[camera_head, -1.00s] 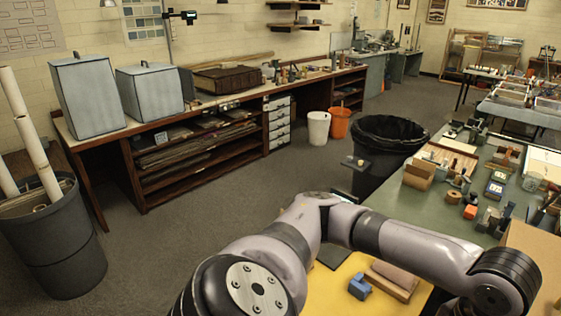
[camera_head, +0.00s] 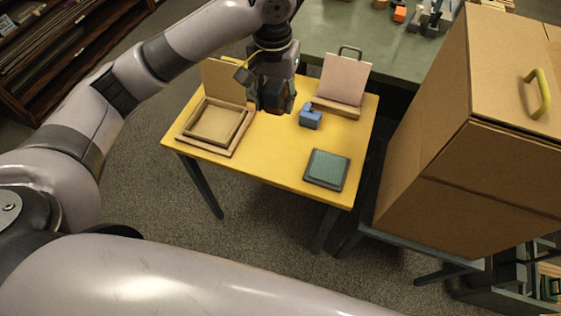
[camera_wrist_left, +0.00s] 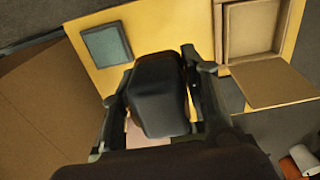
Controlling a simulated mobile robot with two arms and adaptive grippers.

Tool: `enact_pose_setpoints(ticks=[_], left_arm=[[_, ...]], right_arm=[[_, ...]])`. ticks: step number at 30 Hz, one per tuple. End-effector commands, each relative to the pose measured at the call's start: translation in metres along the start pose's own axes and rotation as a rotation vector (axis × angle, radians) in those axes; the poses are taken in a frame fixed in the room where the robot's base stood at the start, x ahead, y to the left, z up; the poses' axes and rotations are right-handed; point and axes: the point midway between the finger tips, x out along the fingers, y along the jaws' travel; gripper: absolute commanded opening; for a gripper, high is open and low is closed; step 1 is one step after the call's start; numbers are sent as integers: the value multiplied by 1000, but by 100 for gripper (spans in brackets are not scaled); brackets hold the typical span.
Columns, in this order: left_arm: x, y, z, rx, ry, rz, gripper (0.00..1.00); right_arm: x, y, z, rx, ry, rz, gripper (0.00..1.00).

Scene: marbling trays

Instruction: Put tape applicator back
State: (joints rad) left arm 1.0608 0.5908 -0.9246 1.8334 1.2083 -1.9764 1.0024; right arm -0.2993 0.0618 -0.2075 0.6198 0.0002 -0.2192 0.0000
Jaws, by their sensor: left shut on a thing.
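My left gripper (camera_head: 271,106) hangs over the back part of the yellow table (camera_head: 270,158). It is shut on a dark, rounded block, which I take to be the tape applicator (camera_wrist_left: 160,92). In the left wrist view this block sits between the two fingers and hides part of the table beneath. In the head view the gripper covers most of it. It appears to be held above the tabletop, though the exact height is hard to tell. My right gripper is not in view.
The yellow table holds an open wooden box (camera_head: 235,145) on the left, a small blue object (camera_head: 311,119), a tilted pinkish board (camera_head: 342,82) on a wooden base, and a green pad (camera_head: 327,168). A large cardboard box (camera_head: 440,180) stands close on the right. The table's front middle is clear.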

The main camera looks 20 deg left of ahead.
Motion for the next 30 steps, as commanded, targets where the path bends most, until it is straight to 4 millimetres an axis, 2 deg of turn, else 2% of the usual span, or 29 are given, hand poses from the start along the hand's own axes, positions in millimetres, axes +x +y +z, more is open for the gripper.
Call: enact_pose_setpoints(ticks=[1, 3, 6, 8, 11, 16, 22, 30], left_arm=[[16, 4, -10, 1, -3, 1, 19], [21, 7, -19, 6, -9, 1, 19], [27, 9, -26, 10, -16, -2, 19], [34, 10, -27, 11, -20, -2, 19], [54, 10, -26, 13, -23, -2, 19], [98, 9, -25, 11, -22, -4, 19], [146, 9, -24, 11, -21, -4, 19], [172, 9, -24, 12, -19, -3, 19]], right_arm=[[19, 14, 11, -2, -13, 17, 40], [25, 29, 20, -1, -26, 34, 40], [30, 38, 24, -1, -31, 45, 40], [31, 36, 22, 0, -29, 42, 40], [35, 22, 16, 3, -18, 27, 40], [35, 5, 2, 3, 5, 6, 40], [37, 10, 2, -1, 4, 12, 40], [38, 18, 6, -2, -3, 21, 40]])
